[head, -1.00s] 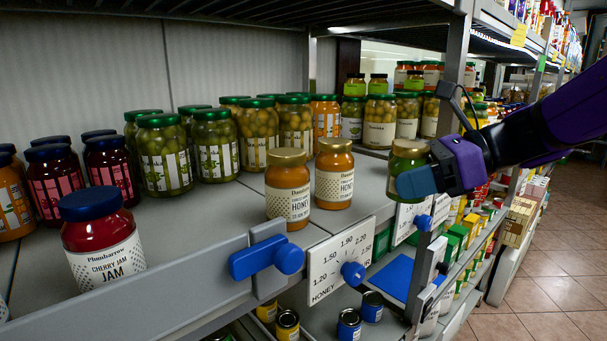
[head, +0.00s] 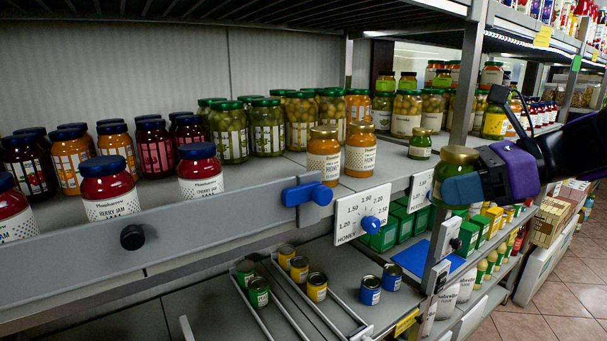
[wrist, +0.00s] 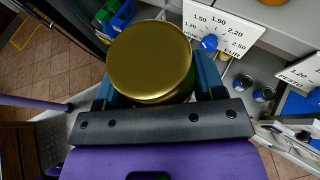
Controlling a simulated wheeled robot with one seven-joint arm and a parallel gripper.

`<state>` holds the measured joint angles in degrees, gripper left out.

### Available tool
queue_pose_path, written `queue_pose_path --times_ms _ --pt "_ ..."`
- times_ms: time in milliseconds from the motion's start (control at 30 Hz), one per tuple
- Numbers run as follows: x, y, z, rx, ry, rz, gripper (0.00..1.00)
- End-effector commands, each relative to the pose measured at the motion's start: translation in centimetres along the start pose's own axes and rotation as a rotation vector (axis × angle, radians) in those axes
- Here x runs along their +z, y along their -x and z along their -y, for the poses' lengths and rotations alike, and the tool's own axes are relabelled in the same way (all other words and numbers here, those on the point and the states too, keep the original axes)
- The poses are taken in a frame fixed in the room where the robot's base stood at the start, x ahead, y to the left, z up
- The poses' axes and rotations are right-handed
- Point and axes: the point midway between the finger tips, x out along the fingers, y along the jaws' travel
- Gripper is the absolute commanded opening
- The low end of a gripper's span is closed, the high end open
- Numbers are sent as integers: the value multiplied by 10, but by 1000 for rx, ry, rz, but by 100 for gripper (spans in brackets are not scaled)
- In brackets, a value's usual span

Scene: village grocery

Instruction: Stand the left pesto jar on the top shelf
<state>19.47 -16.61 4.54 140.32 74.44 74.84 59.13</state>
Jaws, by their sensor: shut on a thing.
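My gripper (head: 452,188) is shut on a gold-lidded jar (head: 459,157), held upright in front of the shelf edge at the right of the head view. The blue fingers cover most of its body; the small visible part looks green, and its label is hidden. In the wrist view its gold lid (wrist: 150,60) sits between the fingers.
Two honey jars (head: 323,158) stand at the shelf's front, left of the small green jar. Jam jars (head: 107,188) and green-lidded jars fill the left and back. Price boards (head: 362,213) hang on the front edge. A metal post (head: 468,85) rises close to my gripper.

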Motion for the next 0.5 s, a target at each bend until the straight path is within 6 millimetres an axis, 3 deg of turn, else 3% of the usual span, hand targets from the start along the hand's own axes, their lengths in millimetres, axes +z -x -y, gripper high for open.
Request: queue_pose_path --times_ms 500 --pt "-54 -23 40 -94 -48 -1 28"
